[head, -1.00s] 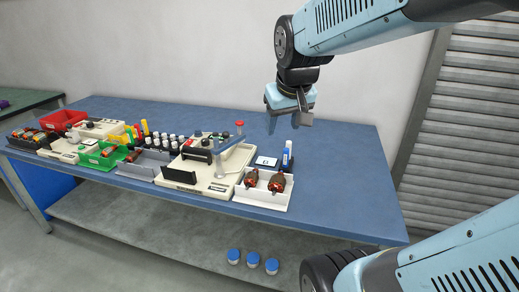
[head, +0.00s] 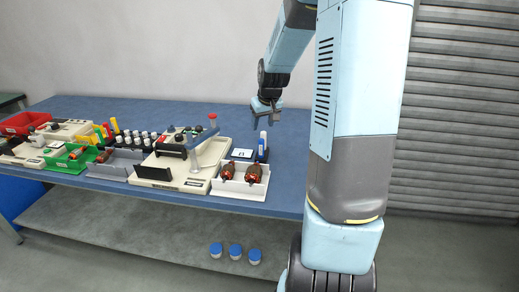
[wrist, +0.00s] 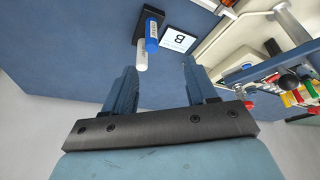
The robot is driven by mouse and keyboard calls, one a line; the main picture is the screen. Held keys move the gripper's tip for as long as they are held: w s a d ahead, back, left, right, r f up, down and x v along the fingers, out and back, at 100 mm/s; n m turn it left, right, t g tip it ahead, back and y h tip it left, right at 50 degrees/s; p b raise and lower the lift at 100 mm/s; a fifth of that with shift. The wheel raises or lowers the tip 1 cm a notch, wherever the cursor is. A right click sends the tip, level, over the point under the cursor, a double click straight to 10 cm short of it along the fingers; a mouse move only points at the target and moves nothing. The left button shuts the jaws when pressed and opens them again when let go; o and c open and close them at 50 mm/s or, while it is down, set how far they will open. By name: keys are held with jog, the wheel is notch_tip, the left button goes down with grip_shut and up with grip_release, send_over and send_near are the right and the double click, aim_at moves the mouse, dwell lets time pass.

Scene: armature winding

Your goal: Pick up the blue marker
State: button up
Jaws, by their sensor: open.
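The blue marker (head: 262,141) stands upright in a small dark holder (head: 257,155) near the right part of the blue bench. In the wrist view the blue marker (wrist: 152,33) shows at the top middle, with a white cylinder (wrist: 140,55) close against it; I cannot tell whether this is part of it or a separate piece. My gripper (head: 263,121) is above and behind the marker in the head view, apart from it. In the wrist view my gripper (wrist: 158,68) has its two fingers wide apart with nothing between them.
A white card with a letter (head: 242,154) lies beside the holder. A white tray (head: 239,189) with brown-red armatures is in front. A cream winding machine (head: 188,165) stands left. Several bottles, bins and machines fill the bench further left. The bench right of the holder is clear.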

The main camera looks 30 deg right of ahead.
aim_at(260, 148)
jog(key=x, duration=0.5)
jog(key=d+x, duration=0.1)
jog(key=x, duration=1.1)
jog(key=shift+w+d, duration=0.15)
jog(key=shift+d, duration=0.2)
jog(key=shift+r, duration=0.1)
jog(key=c, duration=1.1)
